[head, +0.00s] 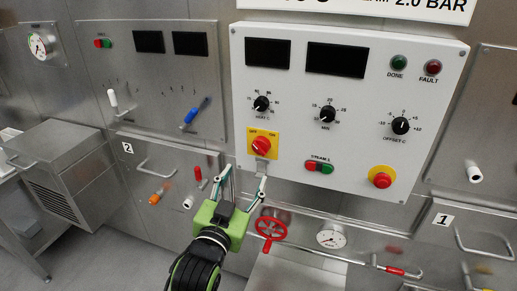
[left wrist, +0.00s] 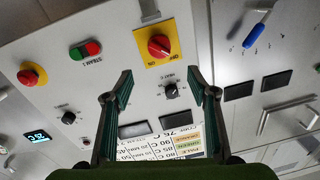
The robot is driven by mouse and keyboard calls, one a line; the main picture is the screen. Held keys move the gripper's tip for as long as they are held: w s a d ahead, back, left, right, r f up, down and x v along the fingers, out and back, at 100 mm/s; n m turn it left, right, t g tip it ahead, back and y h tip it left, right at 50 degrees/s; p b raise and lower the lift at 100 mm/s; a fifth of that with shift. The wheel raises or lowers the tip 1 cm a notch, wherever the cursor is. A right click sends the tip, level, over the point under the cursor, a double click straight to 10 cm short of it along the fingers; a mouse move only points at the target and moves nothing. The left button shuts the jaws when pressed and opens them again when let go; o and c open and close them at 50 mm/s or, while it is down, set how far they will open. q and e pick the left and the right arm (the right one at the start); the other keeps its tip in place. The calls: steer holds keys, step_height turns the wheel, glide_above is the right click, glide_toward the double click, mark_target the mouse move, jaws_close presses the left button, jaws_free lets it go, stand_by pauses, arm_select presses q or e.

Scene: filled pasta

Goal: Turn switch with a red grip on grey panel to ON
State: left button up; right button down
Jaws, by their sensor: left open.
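The switch with a red grip (head: 261,145) sits on a yellow square plate marked OFF and ON, at the lower left of the light grey panel (head: 350,100). Its grip looks slanted in the head view. It also shows in the left wrist view (left wrist: 159,46), beyond the fingertips. My left gripper (head: 243,178), green with dark fingers, is open and empty just below the switch, apart from it. In the left wrist view its two fingers (left wrist: 160,82) are spread with the panel between them. My right gripper is not in view.
The panel also carries black knobs (head: 327,114), a green and red button pair (head: 319,167) and a red stop button (head: 382,179). A small grey piece (head: 262,166) hangs below the switch plate. A red handwheel (head: 271,228) and gauge (head: 331,237) are below.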

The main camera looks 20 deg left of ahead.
mark_target(259, 149)
arm_select(q)
steer(key=w+p, duration=0.2)
steer(key=w, duration=1)
steer(key=shift+w+a, duration=0.1)
steer(key=shift+w, duration=0.65)
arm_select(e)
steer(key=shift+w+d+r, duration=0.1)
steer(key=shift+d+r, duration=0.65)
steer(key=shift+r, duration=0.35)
arm_select(q)
steer(key=c, duration=1.1)
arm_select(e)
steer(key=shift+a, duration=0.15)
